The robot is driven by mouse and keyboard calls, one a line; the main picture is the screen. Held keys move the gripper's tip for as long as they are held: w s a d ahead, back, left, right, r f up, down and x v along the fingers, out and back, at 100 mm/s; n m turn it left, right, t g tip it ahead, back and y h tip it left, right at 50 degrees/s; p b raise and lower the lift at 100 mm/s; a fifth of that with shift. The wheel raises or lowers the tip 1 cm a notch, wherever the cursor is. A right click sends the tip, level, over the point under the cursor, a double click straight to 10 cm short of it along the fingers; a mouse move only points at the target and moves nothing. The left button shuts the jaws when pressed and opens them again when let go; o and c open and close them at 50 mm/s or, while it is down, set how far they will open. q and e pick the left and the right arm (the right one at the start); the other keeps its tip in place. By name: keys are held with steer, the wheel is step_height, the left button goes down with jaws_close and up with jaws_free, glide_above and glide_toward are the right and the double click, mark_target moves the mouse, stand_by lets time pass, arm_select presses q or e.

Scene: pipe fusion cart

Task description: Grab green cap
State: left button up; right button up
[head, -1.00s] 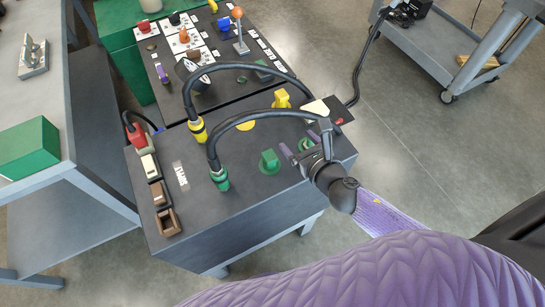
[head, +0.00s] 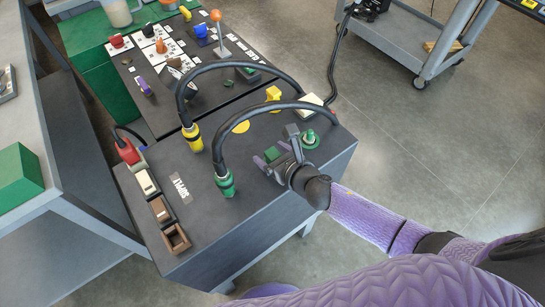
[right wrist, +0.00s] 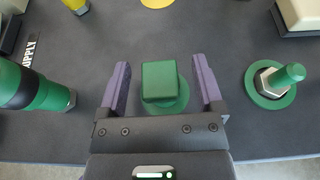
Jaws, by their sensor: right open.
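The green cap (head: 271,154) is a small block with a rounded square top, standing on the dark cart top. In the right wrist view the cap (right wrist: 160,82) sits on a round green base. My right gripper (head: 274,152) is at the cap from the front right. In the right wrist view its two purple fingers lie on either side of the cap, open, with a visible gap on each side. My left gripper is not in view.
A green hose connector (head: 226,183) stands left of the cap, its black hose arching behind. A green-ringed metal fitting (head: 310,139) stands to the right. A yellow cap (head: 273,93) and yellow connector (head: 193,138) are farther back.

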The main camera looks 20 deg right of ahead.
jaws_close()
stand_by(0.3)
